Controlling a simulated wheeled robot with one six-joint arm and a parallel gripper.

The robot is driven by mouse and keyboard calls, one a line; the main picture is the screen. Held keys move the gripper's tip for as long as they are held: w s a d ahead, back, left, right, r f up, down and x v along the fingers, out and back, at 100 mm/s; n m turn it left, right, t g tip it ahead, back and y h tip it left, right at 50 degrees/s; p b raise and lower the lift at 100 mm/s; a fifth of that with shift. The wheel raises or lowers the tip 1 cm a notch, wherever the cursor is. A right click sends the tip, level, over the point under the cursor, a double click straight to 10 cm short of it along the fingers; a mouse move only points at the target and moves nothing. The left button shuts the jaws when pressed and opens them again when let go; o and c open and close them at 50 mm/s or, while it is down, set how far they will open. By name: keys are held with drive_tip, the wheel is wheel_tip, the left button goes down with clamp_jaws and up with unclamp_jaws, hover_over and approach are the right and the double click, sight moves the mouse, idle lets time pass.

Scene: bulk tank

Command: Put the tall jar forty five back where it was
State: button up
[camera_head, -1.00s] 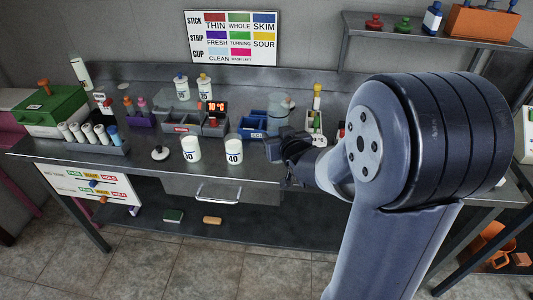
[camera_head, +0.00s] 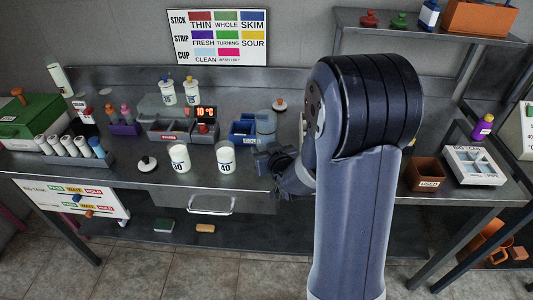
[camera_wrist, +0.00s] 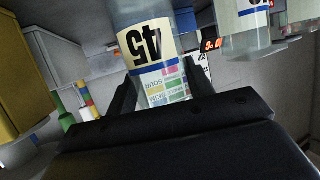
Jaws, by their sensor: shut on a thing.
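The tall jar forty five (camera_wrist: 148,42) fills the middle of the wrist view, its 45 label upside down in the picture. My gripper (camera_wrist: 158,92) is shut on it, with one dark finger on each side. In the head view my gripper (camera_head: 270,160) is over the bench front, right of the jar marked 40 (camera_head: 226,156). A bluish clear jar (camera_head: 265,121) shows just behind it, beside the blue bin; its label does not show there, and its lower part is hidden.
The blue bin (camera_head: 243,130), grey bins (camera_head: 168,131) and a red-knobbed lid (camera_head: 281,104) are behind. A brown bin (camera_head: 426,174) and white tray (camera_head: 473,166) stand right.

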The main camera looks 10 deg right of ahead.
drive_tip(key=shift+f, duration=0.65)
drive_tip(key=shift+f+b, duration=0.25)
drive_tip(key=shift+b, duration=0.1)
drive_tip(key=o, duration=1.4)
drive_tip(key=shift+r, duration=0.1)
drive_tip(key=shift+c, duration=0.2)
drive_tip(key=shift+r+p, duration=0.15)
drive_tip(key=shift+p, duration=0.15)
drive_tip(key=shift+s+r, duration=0.1)
drive_tip(key=shift+s, duration=0.1)
drive_tip(key=v, duration=1.1)
drive_tip(key=shift+s, duration=0.3)
drive_tip(key=shift+d+r, duration=0.1)
